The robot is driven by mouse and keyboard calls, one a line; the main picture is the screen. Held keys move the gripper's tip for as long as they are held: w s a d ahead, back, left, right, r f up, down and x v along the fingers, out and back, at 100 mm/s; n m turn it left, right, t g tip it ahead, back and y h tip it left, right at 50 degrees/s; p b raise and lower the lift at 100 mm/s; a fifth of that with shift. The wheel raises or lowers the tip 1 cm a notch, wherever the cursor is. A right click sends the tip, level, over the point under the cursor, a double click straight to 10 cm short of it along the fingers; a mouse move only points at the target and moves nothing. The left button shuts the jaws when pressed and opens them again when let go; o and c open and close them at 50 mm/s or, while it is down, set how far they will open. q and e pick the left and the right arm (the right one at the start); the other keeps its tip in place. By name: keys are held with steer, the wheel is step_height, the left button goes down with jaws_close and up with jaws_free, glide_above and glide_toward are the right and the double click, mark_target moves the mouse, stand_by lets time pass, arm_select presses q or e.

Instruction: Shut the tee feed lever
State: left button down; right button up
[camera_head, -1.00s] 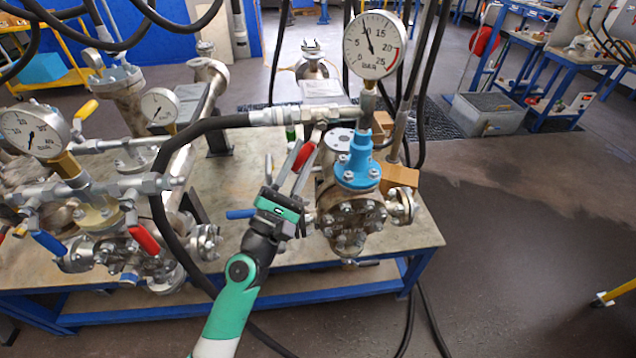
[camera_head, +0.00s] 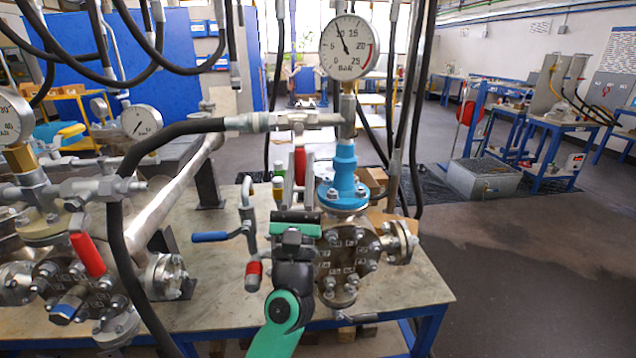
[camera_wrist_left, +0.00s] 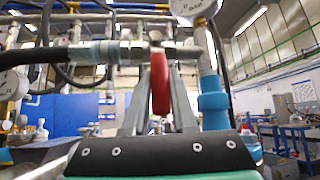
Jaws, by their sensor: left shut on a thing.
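The tee feed lever (camera_head: 300,166) is a red-handled lever under the metal tee fitting (camera_head: 297,120), where the black hose meets the pipe below the gauge. Its handle hangs down, roughly across the line of the tee's run. My left gripper (camera_head: 299,158) comes up from below with its two fingers on either side of the red handle and is shut on it. In the left wrist view the red handle (camera_wrist_left: 159,82) stands between the fingers, below the hose fitting. My right gripper is not in view.
A pressure gauge (camera_head: 349,47) stands above the blue fitting (camera_head: 343,182) on the flanged vessel (camera_head: 350,250), close right of my gripper. A blue-handled lever (camera_head: 210,237) sticks out to the left. The black hose (camera_head: 118,215) arcs down at left. Other valves and gauges crowd the bench's left.

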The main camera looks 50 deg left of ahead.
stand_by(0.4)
arm_select(q)
steer(key=c, duration=0.7)
jaws_free()
steer(key=b+v, duration=0.1)
steer(key=v, duration=1)
steer(key=shift+s+d+f, duration=0.1)
steer(key=shift+d+f, duration=0.1)
